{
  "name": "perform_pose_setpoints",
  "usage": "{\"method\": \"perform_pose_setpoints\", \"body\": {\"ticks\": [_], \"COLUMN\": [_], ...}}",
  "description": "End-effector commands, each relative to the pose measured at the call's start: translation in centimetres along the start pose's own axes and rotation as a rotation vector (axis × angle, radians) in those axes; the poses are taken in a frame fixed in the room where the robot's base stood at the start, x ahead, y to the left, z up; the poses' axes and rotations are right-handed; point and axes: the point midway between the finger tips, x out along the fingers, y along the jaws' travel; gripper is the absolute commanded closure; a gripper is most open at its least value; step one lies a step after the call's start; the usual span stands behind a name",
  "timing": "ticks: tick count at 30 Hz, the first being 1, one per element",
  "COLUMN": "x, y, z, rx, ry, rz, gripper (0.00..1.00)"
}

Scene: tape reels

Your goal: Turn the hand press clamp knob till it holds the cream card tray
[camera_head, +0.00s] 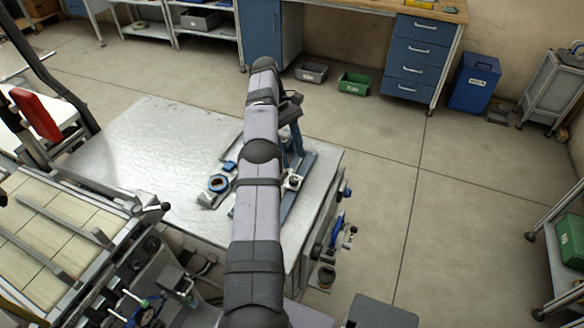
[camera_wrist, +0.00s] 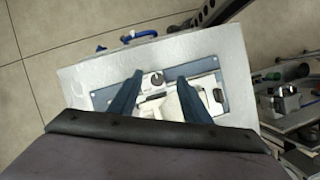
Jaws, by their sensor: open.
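My gripper (camera_wrist: 160,77) is open in the wrist view, with its two dark blue fingers apart and nothing gripped. A dark round knob (camera_wrist: 157,79), which looks like the clamp knob, shows between the fingertips; I cannot tell the height gap. A pale cream-white part (camera_wrist: 198,92), likely the card tray, lies right of it, partly hidden by the right finger. Both are on a blue-edged base plate (camera_wrist: 205,68). In the head view my gripper (camera_head: 293,153) points down over the press base (camera_head: 305,172); my arm hides much of the press and the tray.
The press stands on a pale metal table (camera_head: 140,140). Blue and dark fittings (camera_head: 337,228) stick out from the table's right side. A slatted conveyor-like unit (camera_head: 45,225) stands at left.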

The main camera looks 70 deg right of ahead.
Motion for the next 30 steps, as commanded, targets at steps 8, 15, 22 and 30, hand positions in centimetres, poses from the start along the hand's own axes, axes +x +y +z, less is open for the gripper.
{"method": "perform_pose_setpoints", "body": {"ticks": [8,15,22,30], "x": [-6.1,-8.7,-7.0,-1.0], "y": [0.4,-2.7,-4.9,-5.9], "z": [-0.1,3.6,5.8,5.7], "rx": [0.033,0.026,0.112,0.531], "ry": [0.166,0.194,0.214,0.269], "rz": [0.144,0.185,0.224,0.214], "gripper": [0.56,0.56,0.56,0.56]}}
